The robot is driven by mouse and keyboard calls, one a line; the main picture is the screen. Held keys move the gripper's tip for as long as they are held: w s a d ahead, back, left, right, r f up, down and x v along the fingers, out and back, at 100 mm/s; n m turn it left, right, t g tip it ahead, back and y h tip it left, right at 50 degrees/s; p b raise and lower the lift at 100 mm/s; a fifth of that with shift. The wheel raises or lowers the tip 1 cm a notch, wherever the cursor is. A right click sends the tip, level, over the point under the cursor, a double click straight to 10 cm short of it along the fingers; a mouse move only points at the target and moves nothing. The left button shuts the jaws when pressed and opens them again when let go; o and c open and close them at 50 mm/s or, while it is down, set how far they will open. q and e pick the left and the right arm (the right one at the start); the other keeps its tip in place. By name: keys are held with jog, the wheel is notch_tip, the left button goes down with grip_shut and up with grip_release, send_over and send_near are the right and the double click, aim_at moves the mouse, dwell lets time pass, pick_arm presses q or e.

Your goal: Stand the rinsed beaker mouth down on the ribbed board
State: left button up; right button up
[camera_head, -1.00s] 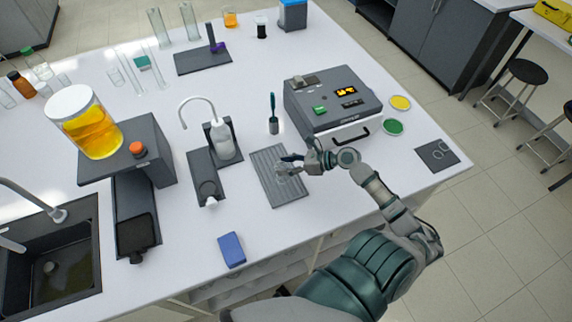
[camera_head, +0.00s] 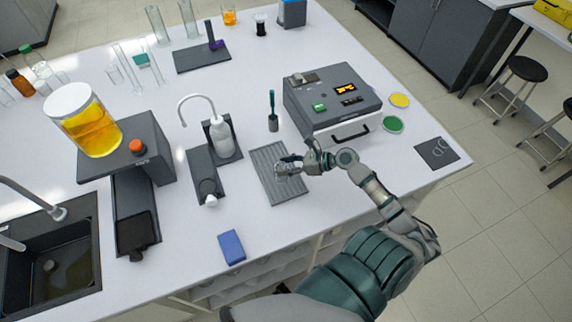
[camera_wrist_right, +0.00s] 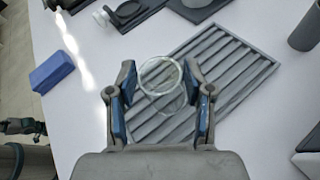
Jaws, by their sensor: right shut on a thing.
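The ribbed board (camera_head: 268,188) is a grey grooved plate on the white bench, left of my right gripper's arm. My right gripper (camera_head: 287,169) is over the board. In the right wrist view the right gripper (camera_wrist_right: 160,100) is shut on a clear glass beaker (camera_wrist_right: 160,76), with a blue-padded finger on each side. The round glass rim shows over the ribs of the board (camera_wrist_right: 235,65). The beaker is small and faint in the head view. I cannot tell whether it touches the board or which end is down. My left gripper is not in view.
A grey machine (camera_head: 333,105) stands behind the arm, and a brush in a holder (camera_head: 272,112) behind the board. A wash bottle (camera_head: 220,135) stands left of the board. A blue sponge-like block (camera_head: 231,247) lies in front. The sink (camera_head: 50,255) is at far left.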

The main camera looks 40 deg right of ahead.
jog(key=shift+f, duration=0.15)
jog(key=o, duration=1.4)
jog(key=shift+o, duration=0.2)
jog(key=shift+s+d, duration=0.1)
jog(key=v, duration=1.1)
jog(key=shift+s+d, duration=0.2)
jog(key=shift+d, duration=0.1)
jog(key=shift+r, duration=0.25)
